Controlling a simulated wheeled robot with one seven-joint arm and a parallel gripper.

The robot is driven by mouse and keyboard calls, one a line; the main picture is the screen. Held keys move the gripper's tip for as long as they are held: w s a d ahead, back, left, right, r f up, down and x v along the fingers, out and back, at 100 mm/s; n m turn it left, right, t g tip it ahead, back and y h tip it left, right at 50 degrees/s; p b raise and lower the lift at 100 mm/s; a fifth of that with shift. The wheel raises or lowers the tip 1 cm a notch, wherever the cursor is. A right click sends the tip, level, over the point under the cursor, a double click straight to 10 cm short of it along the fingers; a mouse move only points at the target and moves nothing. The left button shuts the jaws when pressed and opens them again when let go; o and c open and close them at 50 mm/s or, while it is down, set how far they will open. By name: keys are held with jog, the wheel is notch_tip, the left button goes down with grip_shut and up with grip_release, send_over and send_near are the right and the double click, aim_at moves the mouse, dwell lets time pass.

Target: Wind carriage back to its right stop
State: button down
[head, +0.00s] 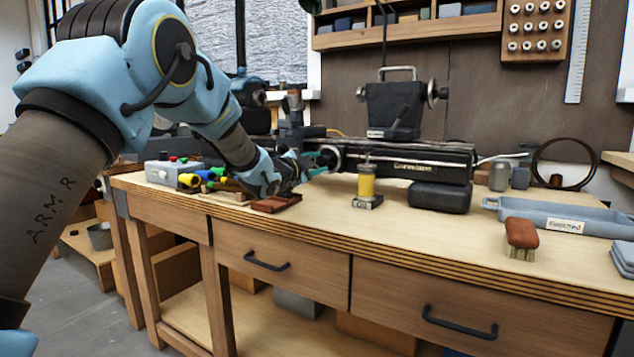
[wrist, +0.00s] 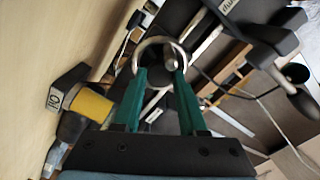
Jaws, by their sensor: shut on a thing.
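The machine's long dark bed (head: 455,160) lies along the back of the workbench. A black block with a top handle, which looks like the carriage (head: 393,103), stands over the bed, near the middle of its visible length. A metal ring handwheel (head: 329,157) is at the left end of the bed; it also shows in the wrist view (wrist: 143,46). My gripper (head: 317,164) reaches it from the left. In the wrist view its teal fingers (wrist: 160,78) are shut on the handwheel; the exact contact is unclear. The carriage's stops cannot be made out.
A yellow spool on a labelled stand (head: 366,184) is close to my gripper's right. A brush (head: 521,237) and a blue-grey tray (head: 510,206) lie at the right. The front middle of the bench is clear.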

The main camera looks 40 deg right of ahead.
jog(key=m+b, duration=0.3)
jog(key=b, duration=0.2)
jog(key=m+b, duration=0.2)
jog(key=shift+f+m, duration=0.3)
jog(key=shift+f, duration=0.05)
jog(key=m+b, duration=0.5)
jog(key=b, duration=0.1)
jog(key=shift+m+b, duration=0.3)
jog(key=shift+b, duration=0.05)
jog(key=m+b, duration=0.5)
jog(key=shift+r, duration=0.1)
jog(key=shift+r+m+b, duration=0.15)
jog(key=shift+m+b, duration=1.5)
jog(key=shift+m, duration=0.75)
jog(key=shift+c, duration=2.3)
grip_release()
jog(key=shift+r, duration=0.1)
